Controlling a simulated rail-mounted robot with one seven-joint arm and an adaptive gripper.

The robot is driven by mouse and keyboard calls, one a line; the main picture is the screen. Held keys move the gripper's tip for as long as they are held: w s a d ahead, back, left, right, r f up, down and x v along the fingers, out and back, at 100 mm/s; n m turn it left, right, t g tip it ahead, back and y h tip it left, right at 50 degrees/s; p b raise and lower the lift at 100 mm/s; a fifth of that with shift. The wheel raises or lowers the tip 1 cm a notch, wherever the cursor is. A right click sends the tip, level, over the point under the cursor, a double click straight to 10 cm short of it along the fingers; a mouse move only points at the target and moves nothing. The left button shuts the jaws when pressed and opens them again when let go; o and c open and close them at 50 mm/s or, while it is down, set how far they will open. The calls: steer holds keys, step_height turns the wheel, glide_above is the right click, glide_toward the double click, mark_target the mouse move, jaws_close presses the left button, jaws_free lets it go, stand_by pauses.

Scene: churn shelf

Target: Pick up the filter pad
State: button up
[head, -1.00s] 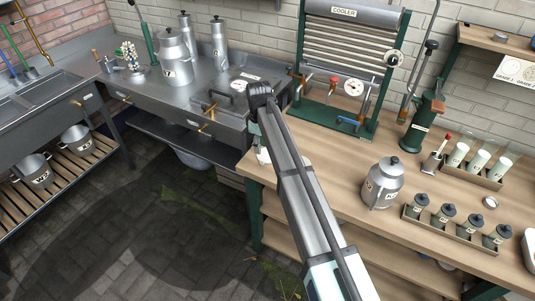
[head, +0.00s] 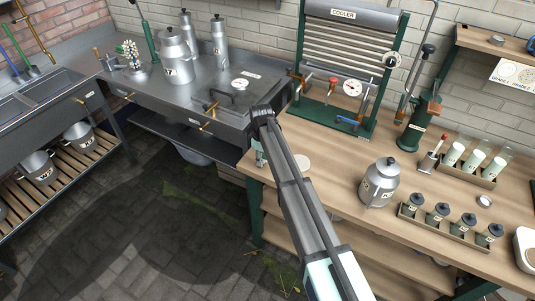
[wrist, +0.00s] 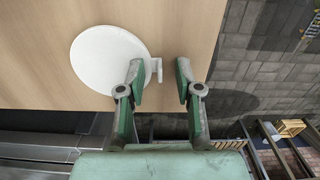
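The filter pad is a flat white disc (wrist: 105,58) with a small tab on its right side, lying on the wooden bench near its edge in the wrist view. In the head view it shows as a pale disc (head: 303,162) just right of my arm, partly hidden by it. My gripper (wrist: 159,68) is open in the wrist view. The tab appears between its two fingertips, and the left finger overlaps the disc's right rim. I cannot tell whether they touch. In the head view my gripper (head: 259,152) is mostly hidden behind my arm at the bench's left end.
The wooden bench (head: 330,150) holds a milk can (head: 379,184), a rack of dark-lidded jars (head: 440,226), a rack of glass tubes (head: 472,168) and the green-framed cooler (head: 345,70). A steel counter (head: 165,90) stands to the left. Bench space around the pad is clear.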

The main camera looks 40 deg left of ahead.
jaws_close()
